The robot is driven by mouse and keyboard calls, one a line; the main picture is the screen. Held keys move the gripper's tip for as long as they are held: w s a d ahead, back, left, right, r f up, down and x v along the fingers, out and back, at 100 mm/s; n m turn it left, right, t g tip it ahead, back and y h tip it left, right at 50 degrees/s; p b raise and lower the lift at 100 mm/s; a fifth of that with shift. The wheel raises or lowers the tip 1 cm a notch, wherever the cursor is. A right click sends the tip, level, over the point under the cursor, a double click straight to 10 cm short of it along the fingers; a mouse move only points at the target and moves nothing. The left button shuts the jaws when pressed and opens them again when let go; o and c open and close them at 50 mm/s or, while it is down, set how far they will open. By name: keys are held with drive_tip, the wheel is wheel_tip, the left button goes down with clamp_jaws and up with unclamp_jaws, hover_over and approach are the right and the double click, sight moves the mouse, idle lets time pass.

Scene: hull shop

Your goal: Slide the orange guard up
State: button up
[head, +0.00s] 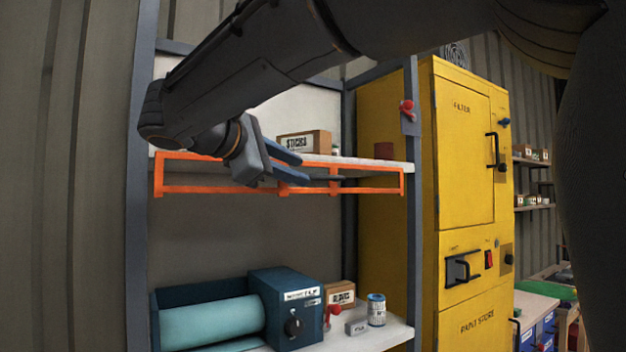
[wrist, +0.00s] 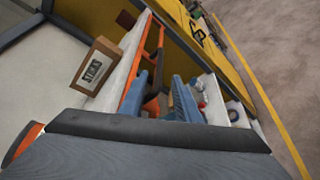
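The orange guard (head: 370,192) is a long rail frame along the front of the upper shelf, with its top rail near the shelf edge. It also shows in the wrist view (wrist: 152,38), running away from me. My gripper (head: 306,168) is at the middle of the guard, with its two blue-grey fingers apart. In the wrist view the fingers (wrist: 160,98) stand on either side of part of the guard, near a dark piece that looks like a handle (head: 328,178). I cannot tell whether the fingers touch it.
A sticks box (head: 304,143) and a dark red can (head: 384,150) stand on the upper shelf (head: 345,160). Below are a teal roll (head: 210,322), a blue machine (head: 285,308), a small box and a can (head: 376,310). A yellow cabinet (head: 465,210) stands at right.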

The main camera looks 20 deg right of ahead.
sight(312, 175)
drive_tip(key=shift+w+d, duration=0.3)
drive_tip(key=shift+d, duration=0.2)
drive_tip(key=p+x, duration=0.2)
drive_tip(key=x, duration=0.4)
drive_tip(key=shift+w+d+f, duration=0.1)
drive_tip(key=shift+w+d, duration=0.1)
drive_tip(key=shift+w, duration=0.1)
clamp_jaws()
